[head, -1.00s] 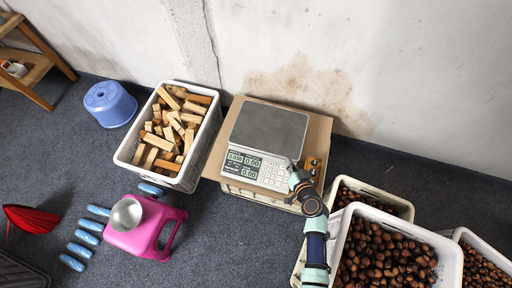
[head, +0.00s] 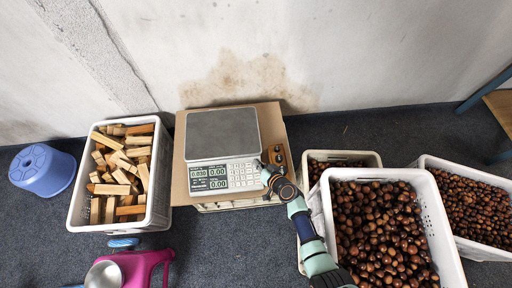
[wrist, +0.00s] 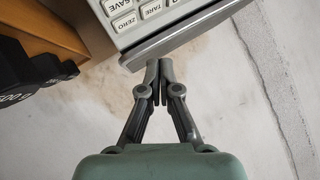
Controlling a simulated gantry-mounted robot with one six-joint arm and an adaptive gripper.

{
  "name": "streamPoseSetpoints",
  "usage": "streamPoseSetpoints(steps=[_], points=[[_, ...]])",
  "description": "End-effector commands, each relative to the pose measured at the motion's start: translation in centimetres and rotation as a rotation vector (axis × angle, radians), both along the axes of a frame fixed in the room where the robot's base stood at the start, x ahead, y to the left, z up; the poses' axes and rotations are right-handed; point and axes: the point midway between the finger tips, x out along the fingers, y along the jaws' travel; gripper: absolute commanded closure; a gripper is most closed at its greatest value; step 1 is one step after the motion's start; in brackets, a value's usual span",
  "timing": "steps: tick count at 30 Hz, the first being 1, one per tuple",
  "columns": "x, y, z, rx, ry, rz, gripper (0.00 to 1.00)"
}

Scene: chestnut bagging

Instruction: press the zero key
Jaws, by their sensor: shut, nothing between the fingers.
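In the wrist view the ZERO key (wrist: 124,22) shows at the panel's corner, beside TARE (wrist: 151,8) and below SAVE in the picture. My gripper (wrist: 159,66) is shut and empty. Its fingertips are just off the panel's edge in that view, below and right of the ZERO key, not over it. In the head view my gripper (head: 263,167) is at the right end of the keypad. Contact with the scale cannot be told.
A wooden block with dark weights (head: 278,157) stands right of the scale, close to my gripper. Crates of chestnuts (head: 330,190) stand to the right. A crate of wood pieces (head: 160,205) stands left of the cardboard (head: 179,160).

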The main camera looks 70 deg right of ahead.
Motion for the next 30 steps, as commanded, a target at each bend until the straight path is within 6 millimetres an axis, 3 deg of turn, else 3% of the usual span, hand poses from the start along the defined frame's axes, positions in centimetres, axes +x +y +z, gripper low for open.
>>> streamPoseSetpoints(steps=[2, 10, 30], points=[[0.2, -0.4, -1.8, 0.000, -0.001, -0.001, 1.00], [0.5, -1.0, -3.3, 0.000, -0.001, 0.001, 1.00], [0.5, -1.1, -3.6, 0.000, 0.000, 0.000, 1.00]])
